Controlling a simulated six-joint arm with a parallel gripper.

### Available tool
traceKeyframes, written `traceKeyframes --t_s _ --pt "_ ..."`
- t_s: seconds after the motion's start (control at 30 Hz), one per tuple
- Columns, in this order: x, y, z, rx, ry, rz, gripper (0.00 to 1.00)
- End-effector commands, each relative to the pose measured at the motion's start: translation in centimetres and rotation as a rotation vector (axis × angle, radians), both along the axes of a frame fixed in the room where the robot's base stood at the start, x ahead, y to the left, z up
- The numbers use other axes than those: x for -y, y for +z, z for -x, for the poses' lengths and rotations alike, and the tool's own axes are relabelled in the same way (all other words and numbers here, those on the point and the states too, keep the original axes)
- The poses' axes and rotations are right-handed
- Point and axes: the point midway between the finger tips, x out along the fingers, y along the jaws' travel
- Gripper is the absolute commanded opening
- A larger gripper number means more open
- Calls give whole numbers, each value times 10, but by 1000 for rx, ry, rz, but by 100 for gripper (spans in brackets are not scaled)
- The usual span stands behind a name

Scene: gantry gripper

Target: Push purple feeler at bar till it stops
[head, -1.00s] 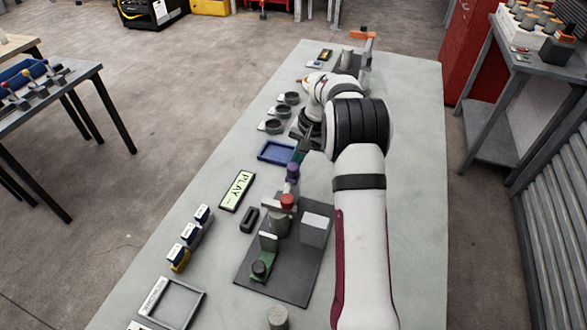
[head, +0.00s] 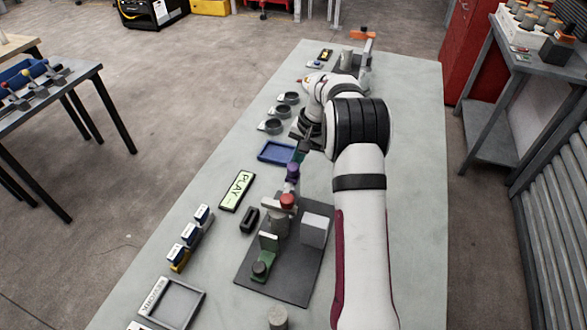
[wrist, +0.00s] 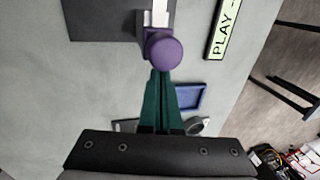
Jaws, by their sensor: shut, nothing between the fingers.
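The purple feeler (head: 292,170) has a round purple head and stands at the far end of the dark fixture plate. It also shows in the wrist view (wrist: 164,53), in front of a pale bar (wrist: 157,16). My gripper (head: 299,157) is shut and empty, with its dark green fingers pointing at the feeler. In the wrist view its fingertips (wrist: 160,74) meet the near edge of the purple head; I cannot tell whether they touch. A red knob (head: 287,201) and a grey cylinder (head: 279,222) sit on the near side of the feeler.
A PLAY display (head: 237,190) lies left of the fixture. A blue tray (head: 276,152) lies beyond the feeler. A white block (head: 313,230) and a green clamp (head: 264,262) stand on the dark plate (head: 285,281). The table's right side is largely clear.

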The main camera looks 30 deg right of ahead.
Motion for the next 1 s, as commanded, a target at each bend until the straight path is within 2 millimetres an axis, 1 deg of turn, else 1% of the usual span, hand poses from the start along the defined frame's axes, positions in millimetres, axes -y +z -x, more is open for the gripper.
traceKeyframes --t_s 0.43,0.57,0.83,0.87,1.0 --pt "-22 1 21 0 0 -1 0" --pt "-21 2 20 1 0 -1 0" --pt "-12 25 12 2 0 1 0" --pt "-12 29 12 2 0 1 0" --pt "-12 59 11 5 1 2 0"
